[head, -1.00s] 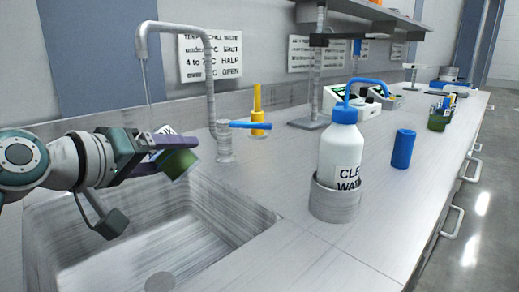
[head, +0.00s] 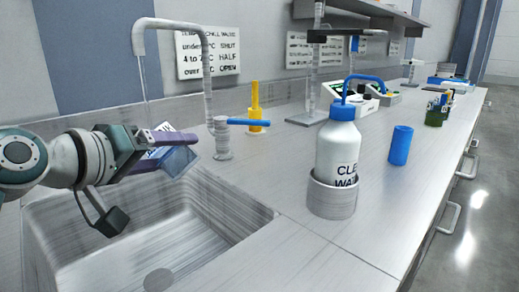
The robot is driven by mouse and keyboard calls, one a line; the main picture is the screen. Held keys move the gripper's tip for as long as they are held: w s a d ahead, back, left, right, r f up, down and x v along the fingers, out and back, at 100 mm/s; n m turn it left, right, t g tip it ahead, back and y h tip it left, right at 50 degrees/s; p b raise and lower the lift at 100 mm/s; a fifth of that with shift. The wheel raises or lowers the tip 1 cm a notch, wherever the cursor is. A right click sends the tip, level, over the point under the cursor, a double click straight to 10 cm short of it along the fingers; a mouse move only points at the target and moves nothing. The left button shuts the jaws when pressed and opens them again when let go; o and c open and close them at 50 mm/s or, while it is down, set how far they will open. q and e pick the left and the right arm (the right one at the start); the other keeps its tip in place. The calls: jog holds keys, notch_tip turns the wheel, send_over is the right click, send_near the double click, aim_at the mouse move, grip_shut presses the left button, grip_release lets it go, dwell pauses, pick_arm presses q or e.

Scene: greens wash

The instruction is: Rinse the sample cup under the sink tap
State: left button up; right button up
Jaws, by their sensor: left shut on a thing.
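My left gripper (head: 165,148) reaches in from the left over the sink (head: 185,240). It is shut on the sample cup (head: 180,161), which looks blue-grey and see-through, with a label bearing dark print. The cup is tilted, and the gripper's fingers hide part of it. The grey sink tap (head: 207,85) arches above, its spout over the gripper. A thin stream of water (head: 144,84) runs down from the spout. I cannot tell whether it meets the cup, as the gripper hides its lower end. A blue lever (head: 249,122) sticks out from the tap's post. My right gripper is out of view.
A white wash bottle (head: 338,145) with a blue top stands in a grey holder (head: 332,200) right of the sink. A blue cylinder (head: 400,145) and a dark green cup of pens (head: 436,112) stand farther right. A yellow fixture (head: 256,108) is behind the tap.

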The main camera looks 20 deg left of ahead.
pick_arm(q)
jog(key=w+d+r+p, duration=0.1)
jog(key=d+r+p, duration=0.2)
jog(key=d+p, duration=0.3)
jog(key=shift+w+d+p, duration=0.35)
jog(key=shift+w+d, duration=0.05)
jog(key=shift+d, duration=1.4)
jog(key=shift+a+r, duration=0.1)
